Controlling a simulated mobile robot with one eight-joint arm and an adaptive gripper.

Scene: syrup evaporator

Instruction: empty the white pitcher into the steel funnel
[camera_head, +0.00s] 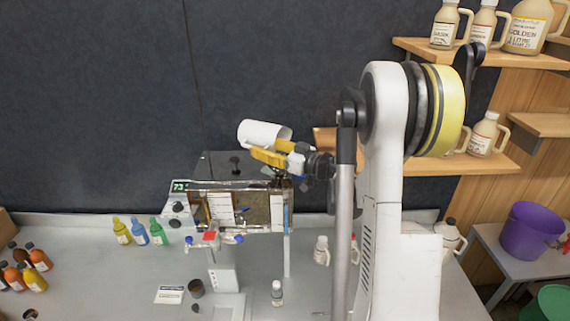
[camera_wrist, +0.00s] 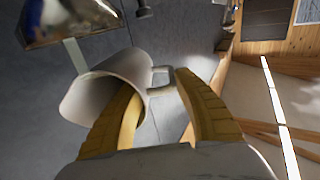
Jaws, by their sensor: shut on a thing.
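The inside looks pale, and I see no stream of liquid. A shiny steel piece (camera_wrist: 70,18) on a post shows at the top left there; I cannot tell whether it is the funnel.
Yellow, blue and green bottles (camera_head: 140,232) stand left of the evaporator, and orange bottles (camera_head: 30,265) at the bench's left edge. Shelves (camera_head: 490,57) with jugs rise at the right. A purple bucket (camera_head: 530,232) stands at the far right. The air left of the pitcher is clear.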

